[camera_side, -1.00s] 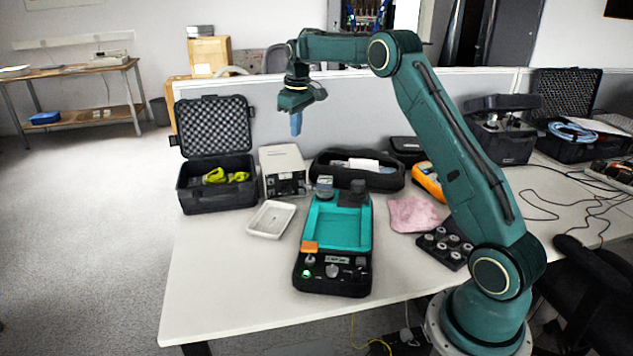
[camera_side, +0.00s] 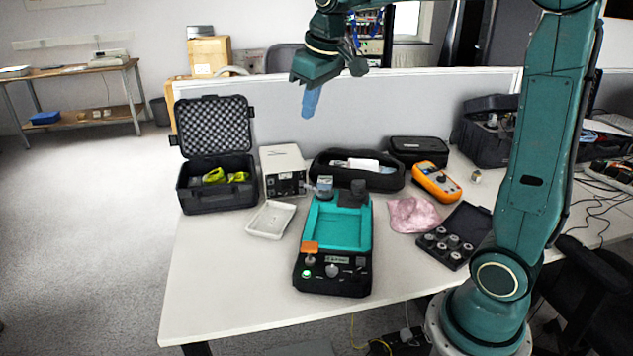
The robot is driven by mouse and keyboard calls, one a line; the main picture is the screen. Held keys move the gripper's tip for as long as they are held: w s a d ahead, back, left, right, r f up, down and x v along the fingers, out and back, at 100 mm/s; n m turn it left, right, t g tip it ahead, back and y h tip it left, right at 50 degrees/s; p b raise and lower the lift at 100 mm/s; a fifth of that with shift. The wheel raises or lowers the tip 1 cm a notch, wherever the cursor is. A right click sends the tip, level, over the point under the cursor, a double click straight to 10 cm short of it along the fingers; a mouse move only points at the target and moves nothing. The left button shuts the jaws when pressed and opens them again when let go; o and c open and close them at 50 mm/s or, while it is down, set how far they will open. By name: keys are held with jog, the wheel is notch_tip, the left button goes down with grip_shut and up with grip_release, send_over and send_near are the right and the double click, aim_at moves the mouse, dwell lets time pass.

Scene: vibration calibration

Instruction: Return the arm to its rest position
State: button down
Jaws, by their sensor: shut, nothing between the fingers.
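My gripper (camera_side: 311,103) hangs high above the back of the table, in front of the grey partition. Its blue fingers are shut and hold nothing. It is well clear of everything on the table. My arm rises from its base at the lower right, and its upper part runs out of the top of the picture. The teal and black calibration device (camera_side: 336,240) stands on the table below and in front of my gripper, with a green light lit on its front panel.
On the white table (camera_side: 230,290) are an open black case (camera_side: 215,195), a white tray (camera_side: 270,220), a beige box (camera_side: 283,170), a black pouch (camera_side: 330,177), an orange multimeter (camera_side: 437,181), a pink cloth (camera_side: 413,214) and a box of weights (camera_side: 446,247). The table's front left is clear.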

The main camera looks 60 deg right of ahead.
jog(key=s+a+f, duration=0.2)
jog(key=s+a, duration=0.1)
jog(key=s, duration=0.4)
jog(key=s+a+f+t, duration=0.1)
jog(key=s+a+f, duration=0.1)
jog(key=s, duration=0.5)
jog(key=s+a+f+t, duration=0.1)
jog(key=s+a+f, duration=0.1)
jog(key=s+a, duration=0.2)
jog(key=s, duration=0.3)
jog(key=shift+s+y, duration=0.35)
jog(key=shift+y, duration=0.05)
